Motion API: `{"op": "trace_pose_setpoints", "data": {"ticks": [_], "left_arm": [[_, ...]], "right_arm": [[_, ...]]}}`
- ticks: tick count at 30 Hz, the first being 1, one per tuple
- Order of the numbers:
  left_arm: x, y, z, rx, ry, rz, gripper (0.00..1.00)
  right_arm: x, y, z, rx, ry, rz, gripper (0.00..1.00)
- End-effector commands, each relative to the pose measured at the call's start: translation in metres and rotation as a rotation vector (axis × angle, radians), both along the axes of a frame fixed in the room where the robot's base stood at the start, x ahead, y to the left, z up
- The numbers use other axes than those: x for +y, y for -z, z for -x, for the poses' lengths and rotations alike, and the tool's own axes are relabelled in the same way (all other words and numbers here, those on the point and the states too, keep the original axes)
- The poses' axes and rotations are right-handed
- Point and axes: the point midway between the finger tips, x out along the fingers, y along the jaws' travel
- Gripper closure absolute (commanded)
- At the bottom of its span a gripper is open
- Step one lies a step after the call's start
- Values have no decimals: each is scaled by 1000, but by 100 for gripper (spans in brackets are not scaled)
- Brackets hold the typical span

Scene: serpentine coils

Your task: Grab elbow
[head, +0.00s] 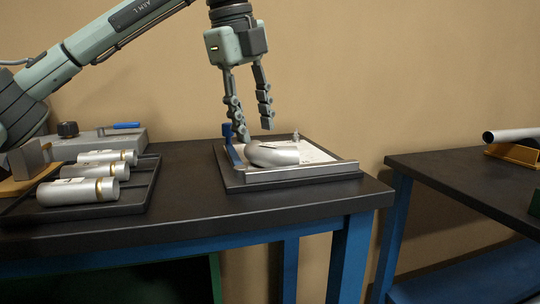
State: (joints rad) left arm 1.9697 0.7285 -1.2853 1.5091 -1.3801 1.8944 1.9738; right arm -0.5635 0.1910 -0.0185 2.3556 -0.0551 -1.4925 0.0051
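A silver curved elbow (272,153) lies in a low dark tray (290,184) on the black-topped table. My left gripper (255,132) points down just above the tray, with its fingertips close to the elbow's back edge. Its two fingers are apart with nothing seen between them. I cannot tell whether a fingertip touches the elbow. My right gripper does not show.
A dark tray (147,187) at left holds several silver tube pieces (75,191). A grey box (90,144) with a blue-handled tool (126,126) stands behind. A second table (460,174) at right carries a pipe on a yellow support (515,153).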

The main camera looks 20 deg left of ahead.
Motion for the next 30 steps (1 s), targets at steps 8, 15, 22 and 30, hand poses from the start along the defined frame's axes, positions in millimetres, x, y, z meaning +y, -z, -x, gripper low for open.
{"op": "trace_pose_setpoints", "data": {"ticks": [8, 15, 22, 30], "left_arm": [[-8, 39, -9, 2, 1, 1, 61], [-9, 46, -11, -1, 1, 3, 61], [-9, 46, -11, 0, 1, 2, 77], [-9, 46, -11, -1, 3, 3, 100]], "right_arm": [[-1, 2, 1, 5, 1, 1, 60], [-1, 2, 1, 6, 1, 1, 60], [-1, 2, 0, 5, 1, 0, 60], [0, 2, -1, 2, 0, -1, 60]]}}
